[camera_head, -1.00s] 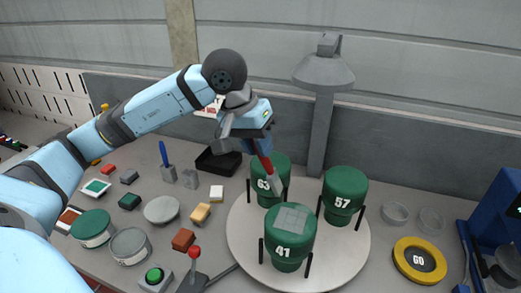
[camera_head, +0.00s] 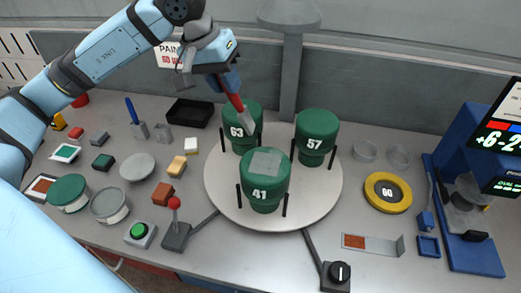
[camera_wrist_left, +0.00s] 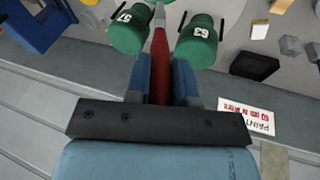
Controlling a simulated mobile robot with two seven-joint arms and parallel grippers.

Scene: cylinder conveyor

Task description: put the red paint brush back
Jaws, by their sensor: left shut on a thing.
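The red paint brush (camera_head: 236,103) is held in my left gripper (camera_head: 230,86), tilted with its pale grey end pointing down and right. That end is over the round white turntable (camera_head: 220,193), beside the green cylinder 63 (camera_head: 239,133). I cannot tell whether it touches a cylinder. The left wrist view shows the red handle (camera_wrist_left: 160,58) between the two blue fingers (camera_wrist_left: 160,78). A blue brush (camera_head: 131,111) stands in a grey holder (camera_head: 139,131) at the left. A similar grey block (camera_head: 163,134) beside it has no brush in it. My right gripper is out of view.
Green cylinders 57 (camera_head: 314,139) and 41 (camera_head: 265,186) also stand on the turntable; a grey patch covers 41's top. A black tray (camera_head: 190,112) lies behind the grey blocks. A lamp post (camera_head: 290,75) rises behind the turntable. Small blocks and tins crowd the left.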

